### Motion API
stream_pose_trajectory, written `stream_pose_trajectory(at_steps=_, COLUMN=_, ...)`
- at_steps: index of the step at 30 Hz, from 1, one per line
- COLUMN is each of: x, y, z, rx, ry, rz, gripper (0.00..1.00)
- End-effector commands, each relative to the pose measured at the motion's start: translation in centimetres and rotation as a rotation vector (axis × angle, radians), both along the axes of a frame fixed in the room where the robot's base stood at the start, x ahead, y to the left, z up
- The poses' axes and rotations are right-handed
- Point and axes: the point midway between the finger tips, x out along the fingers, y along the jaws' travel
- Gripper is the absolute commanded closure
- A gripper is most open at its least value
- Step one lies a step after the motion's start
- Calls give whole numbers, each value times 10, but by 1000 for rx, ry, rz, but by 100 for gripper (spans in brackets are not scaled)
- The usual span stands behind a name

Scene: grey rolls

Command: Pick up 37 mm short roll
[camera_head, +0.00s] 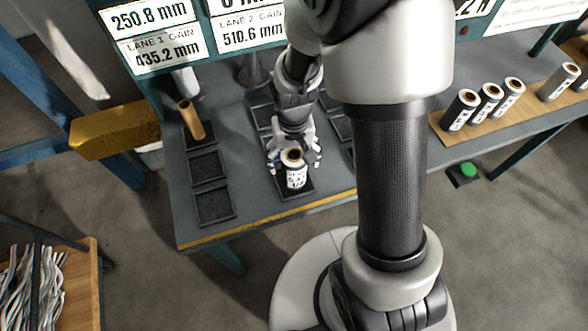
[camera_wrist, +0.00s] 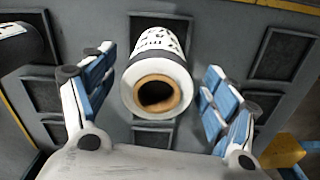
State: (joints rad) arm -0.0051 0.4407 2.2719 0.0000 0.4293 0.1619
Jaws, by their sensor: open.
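A short roll (camera_head: 296,178) with a white printed label, dark bands and a tan core stands upright in a dark square tray at the table's front edge. In the wrist view the same roll (camera_wrist: 157,75) shows its open core end toward the camera. My gripper (camera_head: 294,163) is over the roll in the head view. In the wrist view its blue-padded fingers (camera_wrist: 155,95) are open, one on each side of the roll, with a gap on both sides. The size mark on the label is too small to read.
A bare tan core (camera_head: 190,119) leans in a tray at left. Empty trays (camera_head: 213,206) lie in front of it. Several dark-and-white rolls (camera_head: 487,104) stand on a wooden board at right. A yellow beam (camera_head: 115,130) is at left. A dark roll (camera_wrist: 22,45) shows at the wrist view's left.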

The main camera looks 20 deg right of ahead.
Motion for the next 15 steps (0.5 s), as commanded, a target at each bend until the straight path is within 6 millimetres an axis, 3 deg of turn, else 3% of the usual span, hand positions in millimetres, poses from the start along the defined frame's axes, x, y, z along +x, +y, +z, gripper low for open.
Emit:
stream_pose_trajectory(at_steps=5, x=0, y=-1, z=-9, rx=0, ry=1, rz=0, gripper=21)
stream_pose_trajectory(at_steps=15, x=1, y=-3, z=-54, rx=0, ry=1, rz=0, gripper=21)
